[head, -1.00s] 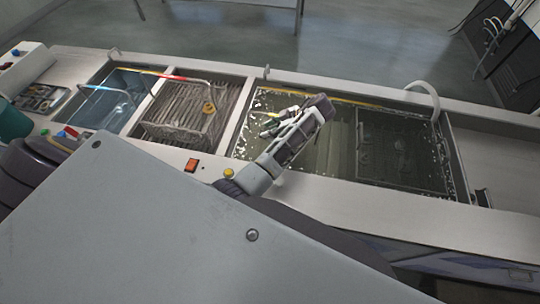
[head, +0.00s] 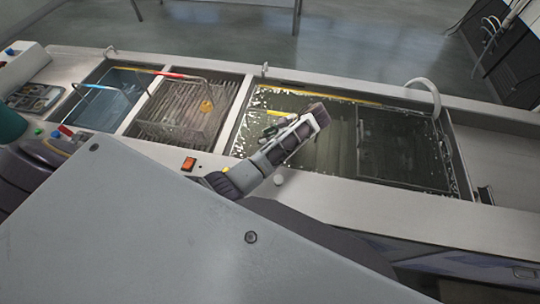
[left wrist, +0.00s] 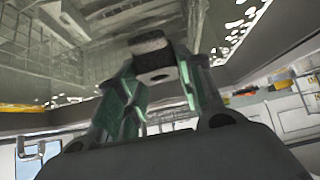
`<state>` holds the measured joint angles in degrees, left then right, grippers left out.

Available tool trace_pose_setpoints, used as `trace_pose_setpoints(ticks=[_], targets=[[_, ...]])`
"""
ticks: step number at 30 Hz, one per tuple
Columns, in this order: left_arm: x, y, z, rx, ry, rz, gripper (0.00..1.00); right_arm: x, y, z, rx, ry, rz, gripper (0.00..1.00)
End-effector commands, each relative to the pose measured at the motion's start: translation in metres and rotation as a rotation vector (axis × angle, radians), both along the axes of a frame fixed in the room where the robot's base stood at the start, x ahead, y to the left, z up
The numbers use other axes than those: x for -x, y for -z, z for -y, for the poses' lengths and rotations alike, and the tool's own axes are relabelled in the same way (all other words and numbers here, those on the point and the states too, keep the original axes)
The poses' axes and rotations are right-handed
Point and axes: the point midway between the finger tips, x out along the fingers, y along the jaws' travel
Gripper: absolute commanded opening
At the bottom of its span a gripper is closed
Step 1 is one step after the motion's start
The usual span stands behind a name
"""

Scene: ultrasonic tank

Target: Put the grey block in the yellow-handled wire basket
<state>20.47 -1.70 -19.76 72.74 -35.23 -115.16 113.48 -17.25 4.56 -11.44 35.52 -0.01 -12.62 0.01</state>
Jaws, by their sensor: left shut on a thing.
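My left gripper (head: 298,128) reaches over the near left part of the large right-hand tank. It is shut on the grey block (head: 318,113), which shows dark at the fingertips. In the left wrist view the block (left wrist: 152,60) sits between the two fingers, with liquid and wire mesh beyond it. A yellow bar (head: 345,99), which looks like the handle of the yellow-handled basket, runs along the tank's far edge. The basket's mesh beneath it is dim in the liquid and partly behind my gripper. My right gripper is not in view.
A wire basket with a red handle (head: 177,75) stands in the middle tank. A basket with a blue handle (head: 100,86) is in the left tank. A dark wire-like panel (head: 402,150) lies in the right tank. A white curved pipe (head: 427,90) rises at its far right corner.

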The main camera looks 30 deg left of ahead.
Motion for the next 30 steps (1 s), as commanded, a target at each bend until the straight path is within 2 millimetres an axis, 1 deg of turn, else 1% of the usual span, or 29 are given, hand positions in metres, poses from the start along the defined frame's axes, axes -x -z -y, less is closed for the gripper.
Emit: trace_pose_setpoints(ticks=[1,5,10,16,21,30], targets=[[-0.001,0.008,-0.001,-0.002,0.000,0.001,0.05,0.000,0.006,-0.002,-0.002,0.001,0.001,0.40],[0.000,0.022,-0.001,-0.002,0.000,0.001,0.05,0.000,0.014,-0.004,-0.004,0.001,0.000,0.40],[0.000,0.048,-0.001,-0.002,0.001,-0.001,0.05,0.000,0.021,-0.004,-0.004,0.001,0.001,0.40],[0.000,0.070,0.000,0.000,0.000,0.000,0.05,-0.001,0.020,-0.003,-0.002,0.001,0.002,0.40],[0.000,0.079,0.001,0.001,0.000,0.000,0.05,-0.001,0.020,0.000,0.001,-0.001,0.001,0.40],[0.000,0.080,0.001,0.001,0.000,0.002,0.05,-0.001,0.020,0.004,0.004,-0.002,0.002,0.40]])
